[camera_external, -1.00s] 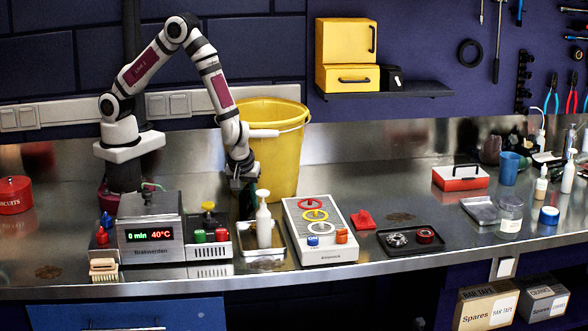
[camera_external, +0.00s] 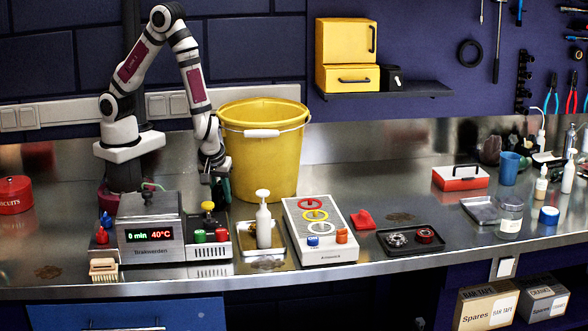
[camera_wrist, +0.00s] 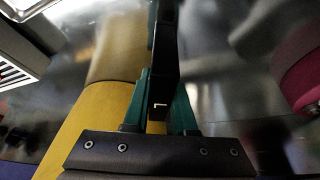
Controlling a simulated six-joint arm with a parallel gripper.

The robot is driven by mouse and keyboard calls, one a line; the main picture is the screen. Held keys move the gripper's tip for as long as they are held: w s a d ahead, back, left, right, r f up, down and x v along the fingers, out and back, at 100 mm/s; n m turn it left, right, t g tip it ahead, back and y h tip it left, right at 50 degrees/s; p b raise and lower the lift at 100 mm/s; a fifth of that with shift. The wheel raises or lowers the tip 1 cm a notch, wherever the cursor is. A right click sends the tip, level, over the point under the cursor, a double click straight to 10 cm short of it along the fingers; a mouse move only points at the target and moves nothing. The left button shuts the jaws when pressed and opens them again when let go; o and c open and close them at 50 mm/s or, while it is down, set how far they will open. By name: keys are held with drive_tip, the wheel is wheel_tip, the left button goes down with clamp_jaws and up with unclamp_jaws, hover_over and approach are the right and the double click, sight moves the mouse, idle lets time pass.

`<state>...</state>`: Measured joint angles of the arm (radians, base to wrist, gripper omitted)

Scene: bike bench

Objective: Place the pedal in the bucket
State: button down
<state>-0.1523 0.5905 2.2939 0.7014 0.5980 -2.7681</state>
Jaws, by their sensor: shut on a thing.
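The yellow bucket (camera_external: 262,165) stands upright on the bench against the back wall, its white handle grip hanging at the front rim. My gripper (camera_external: 217,186) is low at the bucket's left side, outside it and below its rim. In the wrist view, the green fingers of my gripper (camera_wrist: 162,90) are shut on a long black piece marked "L", the pedal (camera_wrist: 164,45). The yellow bucket (camera_wrist: 92,105) shows to the left of the fingers there. In the external view the pedal is too small and dark to make out.
The heater box (camera_external: 150,240) with a lit display stands front left of my gripper. A white pump bottle (camera_external: 263,222) stands in a small tray before the bucket. A white board with coloured rings (camera_external: 318,228) is to the right. Bare bench lies right of the bucket.

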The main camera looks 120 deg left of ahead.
drive_tip(key=s+d, duration=0.2)
drive_tip(key=s, duration=0.1)
drive_tip(key=s+d, duration=0.1)
drive_tip(key=shift+s, duration=0.35)
wheel_tip(320, 180, up, 30)
drive_tip(key=w+a+m+t, duration=0.1)
drive_tip(key=w+a+m, duration=0.15)
drive_tip(key=a, duration=1.05)
drive_tip(key=w+a+m+t, duration=0.1)
drive_tip(key=w+a+m, duration=0.15)
drive_tip(key=a, duration=0.95)
drive_tip(key=f, duration=2.9)
drive_tip(key=shift+w+d+f, duration=0.1)
drive_tip(key=shift+w+f, duration=0.1)
drive_tip(key=shift+f, duration=0.1)
drive_tip(key=shift+f, duration=0.25)
